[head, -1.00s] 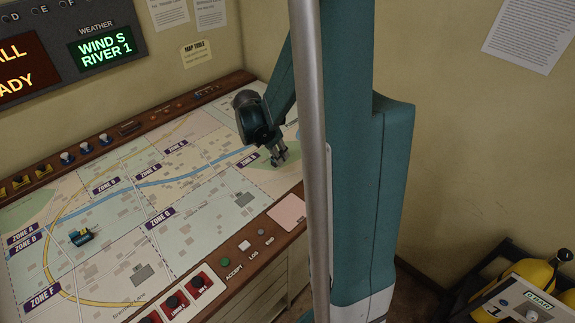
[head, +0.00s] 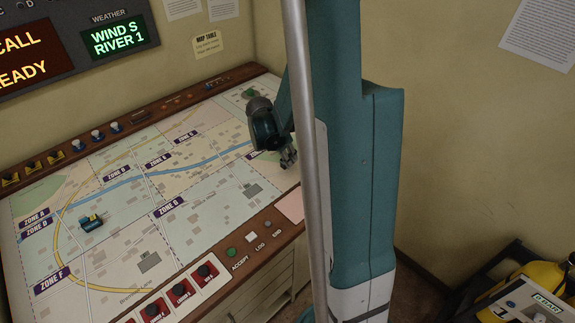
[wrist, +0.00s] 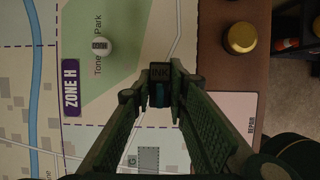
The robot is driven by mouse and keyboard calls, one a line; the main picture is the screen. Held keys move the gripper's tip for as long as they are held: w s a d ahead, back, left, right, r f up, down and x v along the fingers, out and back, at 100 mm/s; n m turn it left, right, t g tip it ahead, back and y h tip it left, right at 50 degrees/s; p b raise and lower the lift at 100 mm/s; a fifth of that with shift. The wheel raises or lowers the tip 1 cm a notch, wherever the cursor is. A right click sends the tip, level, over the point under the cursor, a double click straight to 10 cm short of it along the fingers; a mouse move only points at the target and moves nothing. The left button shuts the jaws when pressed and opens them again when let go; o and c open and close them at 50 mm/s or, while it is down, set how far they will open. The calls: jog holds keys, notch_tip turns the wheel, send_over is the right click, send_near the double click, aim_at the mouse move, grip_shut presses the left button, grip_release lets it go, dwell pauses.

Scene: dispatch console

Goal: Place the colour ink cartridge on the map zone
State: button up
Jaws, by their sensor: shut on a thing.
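In the head view my gripper (head: 289,157) points down over the right part of the map, partly behind my own column. The cartridge cannot be made out there. The map (head: 195,232) covers the sloping table and is split into labelled zones. In the wrist view, the purple ZONE H label (wrist: 71,91) is left of the cartridge, beside a green park area. The cartridge's height above the map cannot be told.
A small blue and yellow block (head: 92,222) sits on the map's left part. A white round piece (wrist: 100,46) is on the park. A brass knob (wrist: 240,38) and a pink pad (wrist: 232,112) are on the wooden rim. Red-based buttons (head: 181,291) line the front.

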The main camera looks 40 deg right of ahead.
jog(key=shift+f, duration=1.95)
jog(key=shift+f+b, duration=0.15)
jog(key=shift+b, duration=0.2)
jog(key=o, duration=0.9)
jog(key=shift+r, duration=0.2)
jog(key=p+v, duration=0.1)
jog(key=v, duration=1.1)
jog(key=shift+p, duration=0.3)
jog(key=shift+a, duration=0.1)
